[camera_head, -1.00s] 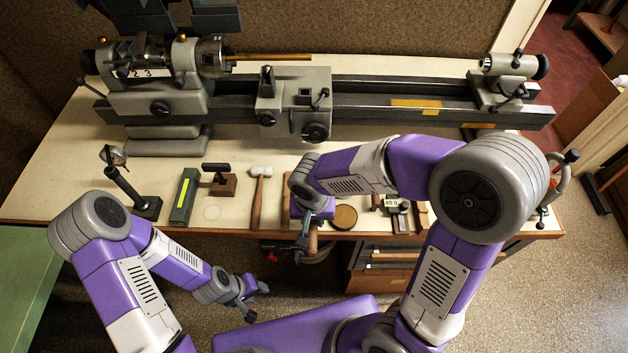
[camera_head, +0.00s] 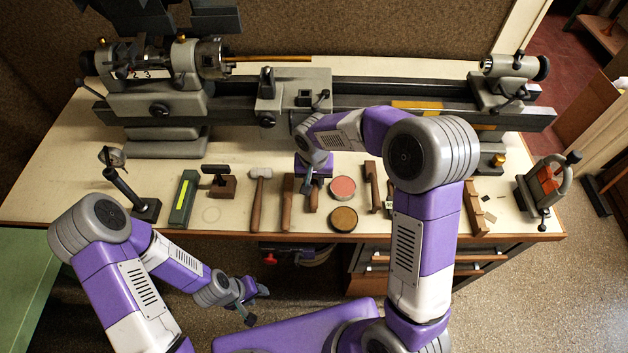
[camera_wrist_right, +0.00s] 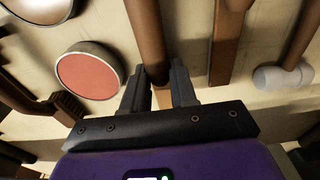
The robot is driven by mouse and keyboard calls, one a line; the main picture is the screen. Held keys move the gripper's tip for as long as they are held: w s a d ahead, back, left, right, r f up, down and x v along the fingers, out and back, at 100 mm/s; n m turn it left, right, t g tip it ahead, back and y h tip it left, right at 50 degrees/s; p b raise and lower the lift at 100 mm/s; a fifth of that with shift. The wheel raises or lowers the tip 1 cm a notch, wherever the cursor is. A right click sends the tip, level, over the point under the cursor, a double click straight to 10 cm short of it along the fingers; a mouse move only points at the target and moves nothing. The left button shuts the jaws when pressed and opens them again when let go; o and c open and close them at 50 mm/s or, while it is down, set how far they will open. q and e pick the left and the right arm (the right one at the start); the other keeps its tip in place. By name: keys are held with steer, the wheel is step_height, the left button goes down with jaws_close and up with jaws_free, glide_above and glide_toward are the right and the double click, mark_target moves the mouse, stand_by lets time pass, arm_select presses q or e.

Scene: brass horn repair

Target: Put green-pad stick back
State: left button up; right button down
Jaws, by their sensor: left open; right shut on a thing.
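My right gripper (camera_head: 312,188) is over the table, behind its front edge, between a flat wooden stick (camera_head: 288,190) and a round tin with a red face (camera_head: 343,188). In the right wrist view its fingers (camera_wrist_right: 160,88) are shut on a round brown wooden stick (camera_wrist_right: 147,35). This stick's handle also shows in the head view (camera_head: 314,199), pointing to the front edge. No green pad shows on it; its far end is hidden by the gripper. I cannot tell whether it touches the table. My left gripper (camera_head: 252,300) is open and empty in front of the table.
A mallet (camera_head: 260,190), a dark green box (camera_head: 184,198) and a small wooden block tool (camera_head: 219,184) lie to the left. A brown-faced tin (camera_head: 343,219) sits near the front edge. The grey lathe (camera_head: 360,95) spans the back. A clamp device (camera_head: 546,187) stands right.

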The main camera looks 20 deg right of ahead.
mark_target(314, 183)
steer(key=shift+f, duration=0.15)
steer(key=c, duration=0.9)
jaws_free()
steer(key=shift+r, duration=0.3)
step_height(314, 183, up, 12)
steer(key=s+p, duration=0.1)
steer(key=p, duration=0.1)
steer(key=shift+a+p, duration=0.15)
steer(key=shift+p, duration=0.2)
